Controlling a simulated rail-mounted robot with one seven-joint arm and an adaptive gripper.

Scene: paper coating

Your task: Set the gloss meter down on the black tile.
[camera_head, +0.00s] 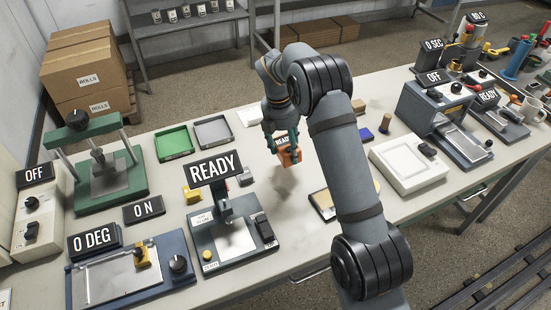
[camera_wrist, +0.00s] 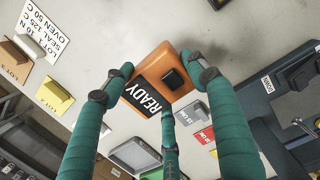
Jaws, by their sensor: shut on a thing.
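The gloss meter (camera_head: 290,157) is a small orange box with a dark READY display. My gripper (camera_head: 283,145) is shut on it, above the middle of the table. A soft shadow on the bare tabletop lies below it, apart from it. In the wrist view the gloss meter (camera_wrist: 163,75) sits between the green fingers of my gripper (camera_wrist: 166,76), with a black knob or block on its orange face. I cannot make out the black tile with certainty in either view; my arm hides part of the table.
A READY-labelled press (camera_head: 228,225) stands left of my gripper. Green (camera_head: 174,143) and grey (camera_head: 212,131) trays lie behind it. A yellowish pad (camera_head: 324,204) is partly behind my arm. A white flat box (camera_head: 408,165) and a blue block (camera_head: 384,124) lie to the right.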

